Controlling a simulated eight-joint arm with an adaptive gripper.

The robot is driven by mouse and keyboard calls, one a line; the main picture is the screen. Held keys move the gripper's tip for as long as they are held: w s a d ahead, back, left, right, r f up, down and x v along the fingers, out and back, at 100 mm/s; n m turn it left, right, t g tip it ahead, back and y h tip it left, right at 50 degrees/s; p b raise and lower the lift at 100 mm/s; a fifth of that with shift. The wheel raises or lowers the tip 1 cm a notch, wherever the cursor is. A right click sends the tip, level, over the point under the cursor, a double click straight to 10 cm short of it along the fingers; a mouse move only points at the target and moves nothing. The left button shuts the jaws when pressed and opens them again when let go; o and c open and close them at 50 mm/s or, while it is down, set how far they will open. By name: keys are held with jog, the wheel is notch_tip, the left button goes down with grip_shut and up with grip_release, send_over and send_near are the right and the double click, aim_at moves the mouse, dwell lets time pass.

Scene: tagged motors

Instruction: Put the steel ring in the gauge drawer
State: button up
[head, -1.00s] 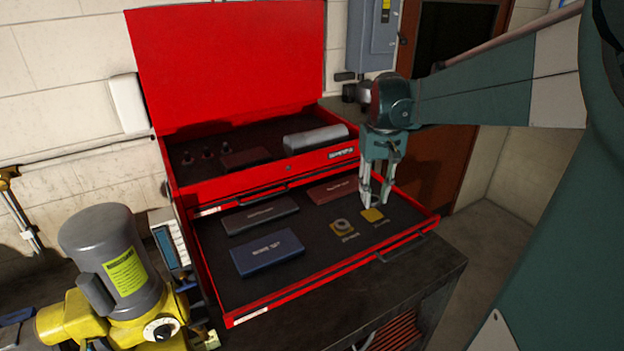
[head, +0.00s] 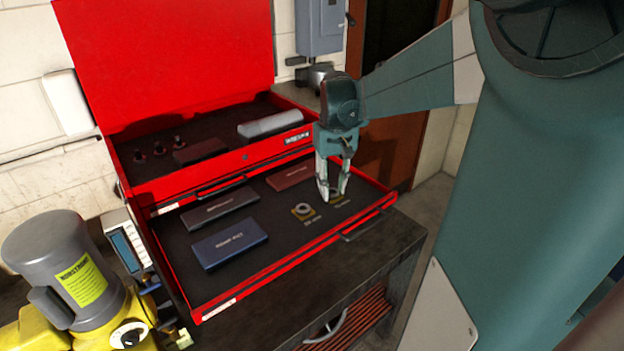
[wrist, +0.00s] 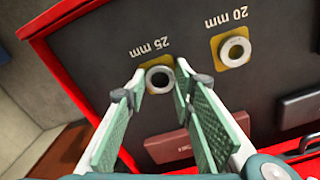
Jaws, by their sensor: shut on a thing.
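My gripper (head: 331,194) points down into the open gauge drawer (head: 270,245) of the red tool chest. It is shut on a steel ring (wrist: 160,79), which sits between the two fingertips in the wrist view. The held ring is over the yellow square marked 25 mm; I cannot tell whether it touches it. In the head view the fingers mostly hide it. A second steel ring (head: 304,209) lies on the yellow square marked 20 mm, beside the gripper; it also shows in the wrist view (wrist: 235,51).
The drawer also holds a blue case (head: 230,243), a dark case (head: 220,208) and a red-brown case (head: 290,177). The chest's upper tray (head: 150,175) and raised lid (head: 165,60) stand behind. A yellow-and-grey machine (head: 60,275) is at left.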

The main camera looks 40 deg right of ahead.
jog(key=shift+f, duration=0.15)
jog(key=o, duration=0.9)
jog(key=shift+r, duration=6.15)
